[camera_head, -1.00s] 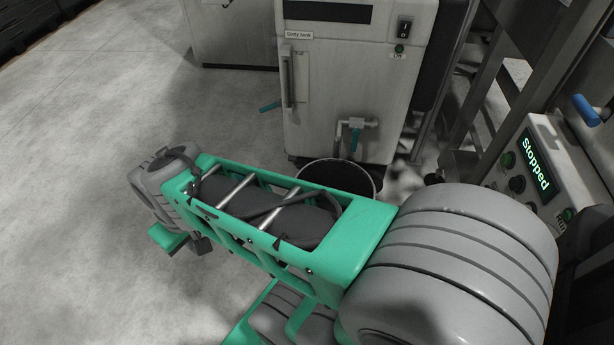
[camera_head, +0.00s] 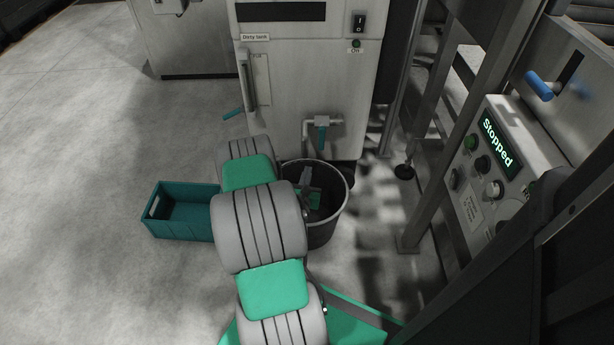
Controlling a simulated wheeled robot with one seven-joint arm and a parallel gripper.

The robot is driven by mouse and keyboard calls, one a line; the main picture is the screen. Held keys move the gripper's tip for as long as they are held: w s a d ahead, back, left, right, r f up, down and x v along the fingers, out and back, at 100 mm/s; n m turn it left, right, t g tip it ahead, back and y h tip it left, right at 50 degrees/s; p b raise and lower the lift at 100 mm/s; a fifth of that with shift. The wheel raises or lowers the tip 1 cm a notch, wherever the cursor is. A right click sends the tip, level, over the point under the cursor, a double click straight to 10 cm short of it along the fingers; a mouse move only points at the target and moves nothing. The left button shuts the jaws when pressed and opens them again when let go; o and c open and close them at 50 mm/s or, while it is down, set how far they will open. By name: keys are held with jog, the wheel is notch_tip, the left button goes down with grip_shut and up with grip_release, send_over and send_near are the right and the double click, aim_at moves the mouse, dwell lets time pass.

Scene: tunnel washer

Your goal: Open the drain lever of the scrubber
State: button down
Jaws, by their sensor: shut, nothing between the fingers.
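The scrubber (camera_head: 300,85) is a pale cabinet labelled "Dirty tank" with a rocker switch and a lit ON lamp. A tap with a teal lever (camera_head: 322,138) sticks out low on its front, and the lever points down. A second teal lever (camera_head: 233,112) sticks out at its lower left side. My gripper (camera_head: 306,173) is small and partly hidden behind my arm. It appears over the black bucket (camera_head: 327,228), below the tap and apart from the teal lever. It is shut and empty.
A teal crate (camera_head: 180,232) stands on the floor left of my arm. A control panel reading "Stopped" (camera_head: 497,143) and a blue handle (camera_head: 540,86) are on the right, with metal frame posts (camera_head: 445,130). The floor at left is clear.

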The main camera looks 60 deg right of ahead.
aim_at(323, 147)
jog(key=p+x, duration=0.4)
jog(key=x, duration=0.9)
jog(key=shift+w+d+f+n+p, duration=0.2)
jog(key=shift+d+f+n+p, duration=0.1)
jog(key=shift+n+p, duration=0.1)
jog(key=shift+r, duration=0.1)
jog(key=shift+s+d+r+p, duration=0.1)
jog(key=shift+s+d+p, duration=0.15)
jog(key=shift+s+p, duration=0.25)
jog(key=shift+s+d+p, duration=0.25)
jog(key=shift+s+p, duration=0.1)
jog(key=shift+s, duration=0.1)
jog(key=shift+s+d+p, duration=0.25)
jog(key=shift+s+p, duration=0.3)
jog(key=shift+p, duration=0.55)
jog(key=shift+s+a+f, duration=0.1)
jog(key=shift+f, duration=0.2)
